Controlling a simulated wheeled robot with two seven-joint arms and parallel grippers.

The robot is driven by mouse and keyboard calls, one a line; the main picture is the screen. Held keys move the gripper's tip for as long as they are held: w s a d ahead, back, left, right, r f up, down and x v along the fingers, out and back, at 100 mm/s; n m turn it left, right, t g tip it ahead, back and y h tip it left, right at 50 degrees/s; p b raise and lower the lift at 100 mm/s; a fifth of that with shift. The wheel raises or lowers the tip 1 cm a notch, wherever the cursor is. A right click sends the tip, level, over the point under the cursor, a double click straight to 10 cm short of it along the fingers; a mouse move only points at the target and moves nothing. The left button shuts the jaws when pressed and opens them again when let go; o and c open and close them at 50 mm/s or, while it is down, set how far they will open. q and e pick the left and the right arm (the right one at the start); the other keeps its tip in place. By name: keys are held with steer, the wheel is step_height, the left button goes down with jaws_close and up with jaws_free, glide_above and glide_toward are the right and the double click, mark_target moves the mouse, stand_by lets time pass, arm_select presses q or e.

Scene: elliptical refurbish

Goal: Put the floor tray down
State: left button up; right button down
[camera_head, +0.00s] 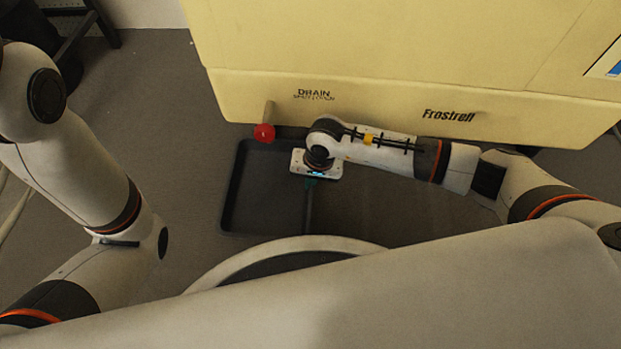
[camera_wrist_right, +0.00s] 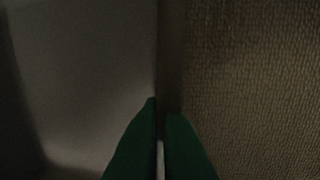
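The floor tray (camera_head: 262,195) is a dark, shallow, rectangular tray below the front of the cream machine in the head view. Its right wall is by my right gripper (camera_head: 311,184), which points down there. In the right wrist view, the tray's smooth inside (camera_wrist_right: 80,70) is on the left and the carpet on the right. The green fingertips (camera_wrist_right: 162,108) are close together at the tray wall, with a thin pale strip between them; they look shut on the rim. Whether the tray touches the floor is hard to tell. My left gripper is out of view.
The cream machine (camera_head: 400,50) stands just behind the tray, with a red ball knob (camera_head: 264,132) sticking out above the tray's back edge. Grey carpet (camera_head: 160,90) is clear to the left. A dark stand (camera_head: 75,30) is at the far left.

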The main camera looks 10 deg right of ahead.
steer(key=shift+s+d+f+b, duration=0.15)
steer(key=shift+f+b, duration=0.35)
steer(key=shift+f, duration=0.35)
steer(key=c, duration=1.6)
jaws_free()
steer(key=shift+c, duration=0.2)
steer(key=shift+o, duration=0.4)
step_height(320, 180, up, 12)
steer(key=d+p, duration=0.1)
steer(key=p, duration=0.7)
steer(key=shift+s+d, duration=0.2)
steer(key=shift+d, duration=0.05)
